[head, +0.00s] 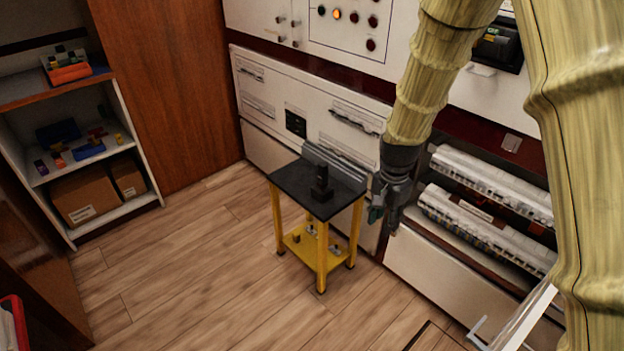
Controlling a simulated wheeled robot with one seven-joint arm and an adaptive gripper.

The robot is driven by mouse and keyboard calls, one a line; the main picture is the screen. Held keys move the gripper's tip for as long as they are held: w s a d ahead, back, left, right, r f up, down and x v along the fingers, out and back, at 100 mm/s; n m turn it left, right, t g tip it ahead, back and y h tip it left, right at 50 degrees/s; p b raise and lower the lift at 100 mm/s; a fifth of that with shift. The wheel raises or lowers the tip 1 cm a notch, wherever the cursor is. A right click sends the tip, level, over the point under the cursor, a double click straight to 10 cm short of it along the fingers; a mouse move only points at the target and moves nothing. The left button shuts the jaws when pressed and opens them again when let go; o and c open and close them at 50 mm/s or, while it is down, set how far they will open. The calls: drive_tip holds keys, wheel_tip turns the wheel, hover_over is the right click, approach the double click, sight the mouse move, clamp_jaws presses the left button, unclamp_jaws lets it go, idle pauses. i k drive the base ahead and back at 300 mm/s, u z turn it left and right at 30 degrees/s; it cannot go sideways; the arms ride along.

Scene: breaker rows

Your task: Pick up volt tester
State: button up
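A small black device (321,184), which looks like the volt tester, stands on the black top of a yellow-legged stand (290,184). Its details are too small to make out. My gripper (384,216) hangs from my sleeved arm just right of the stand, pointing down. It is apart from the black device. Its two fingers look spread, with nothing visible between them.
Low rails edge the back of the stand's top, and small items lie on its lower shelf (303,243). White electrical cabinets (270,150) with breaker rows (490,225) stand behind and right. A shelf unit (150,190) holds boxes at left. The wooden floor in front is clear.

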sight(322, 166)
drive_tip(key=u, duration=0.6)
drive_tip(key=i, duration=1.05)
drive_tip(key=z, duration=0.45)
